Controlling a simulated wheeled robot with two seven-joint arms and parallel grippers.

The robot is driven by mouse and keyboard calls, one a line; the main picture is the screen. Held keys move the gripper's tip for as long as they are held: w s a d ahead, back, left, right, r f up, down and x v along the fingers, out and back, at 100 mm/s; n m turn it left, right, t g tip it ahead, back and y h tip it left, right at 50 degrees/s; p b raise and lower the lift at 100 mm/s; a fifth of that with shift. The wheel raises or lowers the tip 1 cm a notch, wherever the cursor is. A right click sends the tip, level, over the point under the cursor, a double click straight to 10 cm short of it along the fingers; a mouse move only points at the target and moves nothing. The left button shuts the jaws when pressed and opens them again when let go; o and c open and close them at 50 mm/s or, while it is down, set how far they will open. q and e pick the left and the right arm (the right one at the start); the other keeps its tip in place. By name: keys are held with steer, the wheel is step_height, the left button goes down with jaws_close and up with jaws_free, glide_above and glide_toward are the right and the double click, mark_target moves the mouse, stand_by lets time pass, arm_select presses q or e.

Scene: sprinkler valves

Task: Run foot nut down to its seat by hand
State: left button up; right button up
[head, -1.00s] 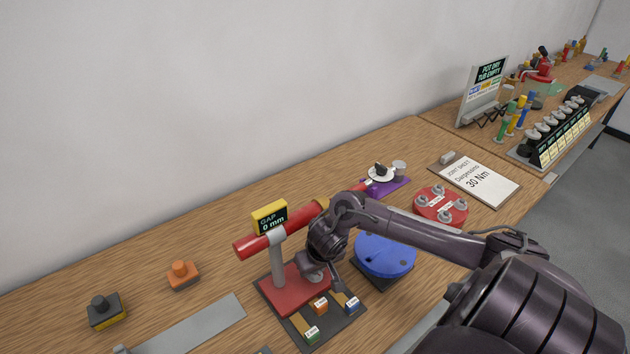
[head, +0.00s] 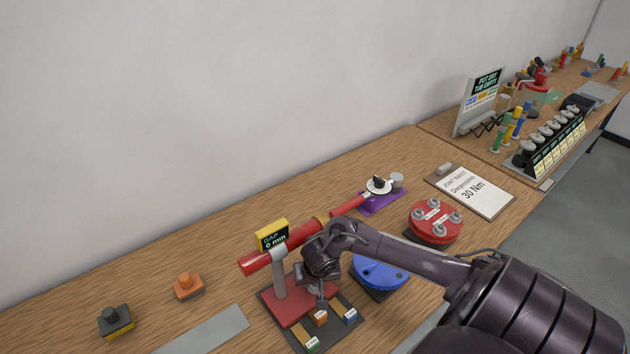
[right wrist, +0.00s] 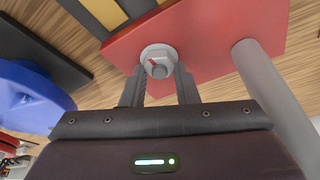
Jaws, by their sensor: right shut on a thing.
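The foot nut (right wrist: 158,62) is a pale grey fitting with a round flange and a red mark on its top, on the red base plate (right wrist: 215,35). It shows in the right wrist view, between the fingertips of my right gripper (right wrist: 159,72), which is shut on it. In the head view my right gripper (head: 321,292) points down at the front right of the red base (head: 302,303) and hides the nut. A grey post (head: 279,272) carries a red pipe (head: 262,259), with a yellow-framed display (head: 272,235) reading "GAP 0 mm". My left gripper is not in view.
A blue round part (head: 380,273) stands close on the right. A red flange (head: 435,222) and a clipboard (head: 472,190) stand beyond.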

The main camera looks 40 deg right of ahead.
stand_by(0.4)
steer(key=shift+r+m+p, duration=0.1)
steer(key=shift+m+p, duration=0.4)
steer(key=shift+p, duration=0.25)
steer(key=o, duration=1.1)
